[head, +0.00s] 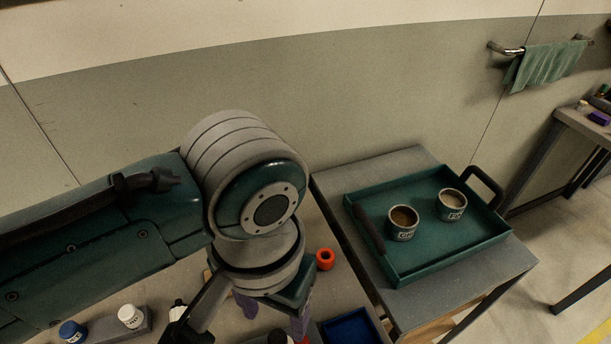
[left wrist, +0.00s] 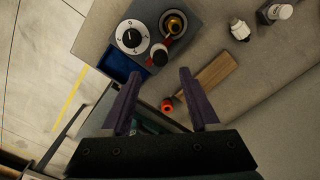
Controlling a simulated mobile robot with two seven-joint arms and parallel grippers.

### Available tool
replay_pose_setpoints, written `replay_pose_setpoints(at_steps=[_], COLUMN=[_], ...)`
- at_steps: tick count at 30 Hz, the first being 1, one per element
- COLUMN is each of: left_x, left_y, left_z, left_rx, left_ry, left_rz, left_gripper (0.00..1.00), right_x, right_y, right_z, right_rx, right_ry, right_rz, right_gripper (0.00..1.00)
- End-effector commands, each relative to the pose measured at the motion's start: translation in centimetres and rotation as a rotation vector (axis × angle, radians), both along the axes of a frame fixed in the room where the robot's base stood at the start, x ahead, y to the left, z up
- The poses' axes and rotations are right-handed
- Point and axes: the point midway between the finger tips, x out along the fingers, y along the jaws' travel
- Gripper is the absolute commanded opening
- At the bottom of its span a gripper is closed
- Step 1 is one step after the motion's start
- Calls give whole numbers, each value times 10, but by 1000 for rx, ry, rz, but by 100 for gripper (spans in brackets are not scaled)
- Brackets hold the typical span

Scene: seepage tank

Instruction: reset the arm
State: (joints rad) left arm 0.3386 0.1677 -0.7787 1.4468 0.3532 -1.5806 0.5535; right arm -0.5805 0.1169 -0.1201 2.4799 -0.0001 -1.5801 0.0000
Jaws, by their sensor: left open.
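My left arm (head: 110,220) comes in from the left of the head view and bends down at a large grey and green joint. My left gripper (head: 273,314) hangs below this joint over the table, partly hidden by the wrist. In the left wrist view, its two purple fingers (left wrist: 160,75) stand apart with nothing held between them. An orange-red ring-shaped piece (head: 325,259) is on the table just right of the wrist; an orange-ended piece also shows in the left wrist view (left wrist: 167,105) by a wooden strip (left wrist: 206,84). My right gripper is not seen.
A green tray (head: 478,248) with two labelled cups (head: 403,223) stands on a side table to the right. A blue bin (head: 350,328) is near the gripper. A grey box with a dial (left wrist: 132,37) is beyond the fingers. White and blue-capped bottles (head: 131,317) stand lower left.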

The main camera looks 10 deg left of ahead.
Motion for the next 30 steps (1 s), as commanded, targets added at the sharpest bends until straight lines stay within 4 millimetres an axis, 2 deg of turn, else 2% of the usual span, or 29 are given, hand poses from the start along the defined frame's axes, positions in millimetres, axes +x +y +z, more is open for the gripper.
replay_pose_setpoints(at_steps=[5,20,23,26,30], left_x=[0,-1,-10,-26,-48], left_y=[0,-1,-6,-12,2], left_z=[15,15,16,21,37], left_rx=[-1,-4,-43,-118,-184], left_ry=[0,0,-9,-41,-130], left_rz=[0,-1,-15,-34,-31], left_gripper=[61,61,61,61,61], right_x=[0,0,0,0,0], right_y=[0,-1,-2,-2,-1], right_z=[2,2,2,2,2], right_rx=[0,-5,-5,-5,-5], right_ry=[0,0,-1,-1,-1], right_rz=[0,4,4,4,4], right_gripper=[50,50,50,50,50])
